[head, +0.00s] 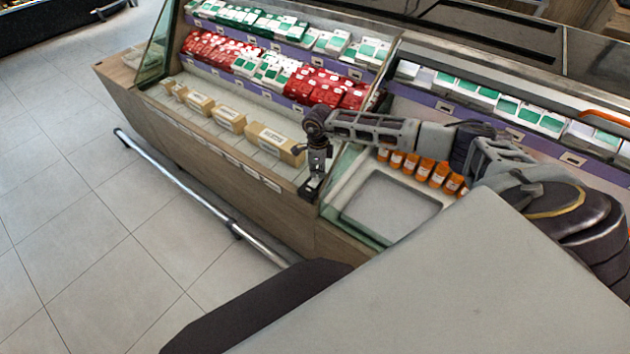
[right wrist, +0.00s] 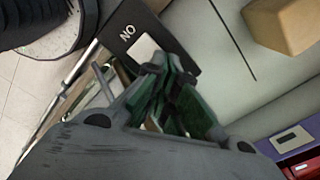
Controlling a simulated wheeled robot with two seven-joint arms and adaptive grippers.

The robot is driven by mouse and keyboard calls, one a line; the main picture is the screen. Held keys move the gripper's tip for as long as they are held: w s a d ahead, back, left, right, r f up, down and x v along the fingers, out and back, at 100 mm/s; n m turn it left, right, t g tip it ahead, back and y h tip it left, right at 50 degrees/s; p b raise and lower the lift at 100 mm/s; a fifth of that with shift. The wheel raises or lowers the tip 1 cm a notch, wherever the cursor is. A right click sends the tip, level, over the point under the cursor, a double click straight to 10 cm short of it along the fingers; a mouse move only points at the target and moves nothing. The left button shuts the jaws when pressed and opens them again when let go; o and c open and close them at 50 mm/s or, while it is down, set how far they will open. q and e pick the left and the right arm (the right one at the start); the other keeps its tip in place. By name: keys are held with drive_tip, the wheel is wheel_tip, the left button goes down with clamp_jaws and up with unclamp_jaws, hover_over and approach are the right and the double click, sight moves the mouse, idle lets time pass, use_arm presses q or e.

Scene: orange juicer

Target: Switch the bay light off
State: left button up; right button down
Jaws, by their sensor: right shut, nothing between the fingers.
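A dark switch plate (right wrist: 157,28) with the letters "NO" and a pale square rocker (right wrist: 141,48) shows in the right wrist view. The lettering appears turned with the picture. In the head view the dark plate (head: 310,188) sits on the counter's front ledge, partly hidden by my right gripper (head: 316,176). My right gripper is shut and empty, pointing down at the plate. In the right wrist view its fingertips (right wrist: 155,72) are beside the rocker and overlap its lower edge; I cannot tell whether they touch it. My left gripper is not in view.
Tan boxes (head: 230,118) line the counter shelf left of the gripper. Red packs (head: 325,88) fill the shelf behind. Orange-labelled bottles (head: 425,168) stand right, beside a grey tray (head: 392,206), under my right forearm. A metal rail (head: 190,190) runs along the counter's foot.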

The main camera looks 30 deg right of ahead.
sight(317, 178)
drive_tip(key=shift+f+b, duration=0.55)
drive_tip(key=shift+f, duration=0.2)
idle(0.9)
drive_tip(key=shift+r, duration=0.1)
drive_tip(key=shift+r+p, duration=0.5)
drive_tip(key=shift+r, duration=0.05)
drive_tip(key=shift+r+p, duration=1.6)
drive_tip(key=shift+r, duration=1.3)
